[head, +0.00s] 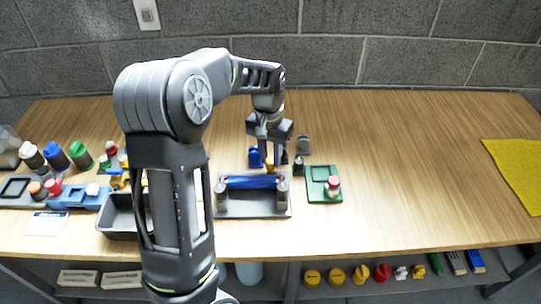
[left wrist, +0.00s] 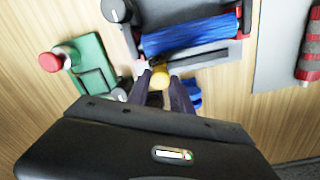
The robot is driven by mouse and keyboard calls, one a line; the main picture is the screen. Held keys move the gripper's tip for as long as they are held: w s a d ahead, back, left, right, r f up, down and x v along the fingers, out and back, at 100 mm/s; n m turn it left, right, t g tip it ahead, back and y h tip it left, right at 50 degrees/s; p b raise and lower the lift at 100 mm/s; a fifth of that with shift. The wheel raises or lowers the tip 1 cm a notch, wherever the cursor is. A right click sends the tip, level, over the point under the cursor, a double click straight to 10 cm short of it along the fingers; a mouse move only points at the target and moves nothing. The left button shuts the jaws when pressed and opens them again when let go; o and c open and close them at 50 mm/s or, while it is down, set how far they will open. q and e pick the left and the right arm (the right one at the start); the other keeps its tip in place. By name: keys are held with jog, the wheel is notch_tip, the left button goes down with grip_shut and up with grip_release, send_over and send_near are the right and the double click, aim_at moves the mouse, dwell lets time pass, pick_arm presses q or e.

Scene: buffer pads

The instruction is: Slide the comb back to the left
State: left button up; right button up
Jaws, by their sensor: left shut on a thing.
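A blue roll (head: 250,182) lies across a grey tray (head: 255,210) between two grey posts. In the left wrist view a grey bar (left wrist: 205,60) runs along the near side of the blue roll (left wrist: 190,36); it looks like the comb, though its teeth cannot be made out. A yellow knob (left wrist: 160,77) sits at this bar. My left gripper (head: 271,160) reaches down behind the roll, toward its right end. In the left wrist view its fingers are closed around the yellow knob. My right gripper is not in view.
A green plate (head: 318,185) with a red-capped jar (head: 333,186) stands to the right of the tray. A small blue object (head: 255,158) stands behind the tray. A dark bin (head: 120,213) and several bottles are at the left. The table's right part is clear up to a yellow cloth (head: 515,170).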

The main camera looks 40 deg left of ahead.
pick_arm(q)
grip_shut()
dwell(0.7)
jog(key=s+a, duration=0.2)
jog(key=a, duration=0.1)
jog(key=s+a, duration=0.2)
jog(key=a, duration=0.1)
jog(key=s+a, duration=0.2)
jog(key=a, duration=0.1)
jog(key=shift+s+b, duration=0.3)
jog(key=o, duration=0.9)
grip_release()
jog(key=shift+s, duration=0.1)
jog(key=shift+r, duration=0.1)
notch_tip(320, 180, up, 8)
jog(key=shift+a+f, duration=0.1)
jog(key=shift+f, duration=0.05)
